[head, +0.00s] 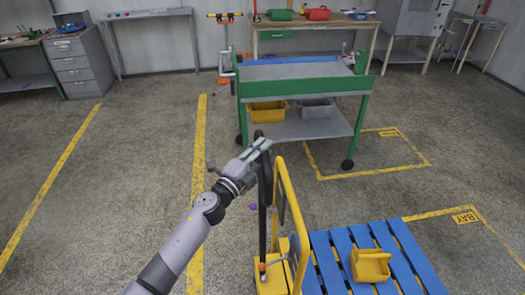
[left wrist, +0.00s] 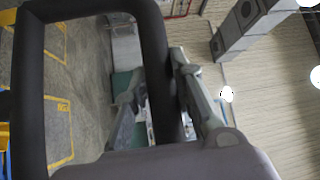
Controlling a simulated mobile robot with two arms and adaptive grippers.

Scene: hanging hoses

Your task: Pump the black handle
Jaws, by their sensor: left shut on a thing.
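The black handle (head: 262,200) stands almost upright on the yellow pallet jack (head: 272,277), in the lower middle of the head view. My left gripper (head: 259,150) is at the top of the handle, coming from the left. In the left wrist view the handle's black loop (left wrist: 30,85) fills the left and top, and one side bar (left wrist: 153,45) runs between the fingers of my left gripper (left wrist: 158,85), which is shut on it. The far side of the grip is hidden. My right gripper is not in view.
A yellow frame (head: 288,195) rises just right of the handle. A blue pallet (head: 345,250) with a yellow bin (head: 370,266) lies right of the jack. A green cart (head: 357,110) stands beyond. The floor to the left is clear.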

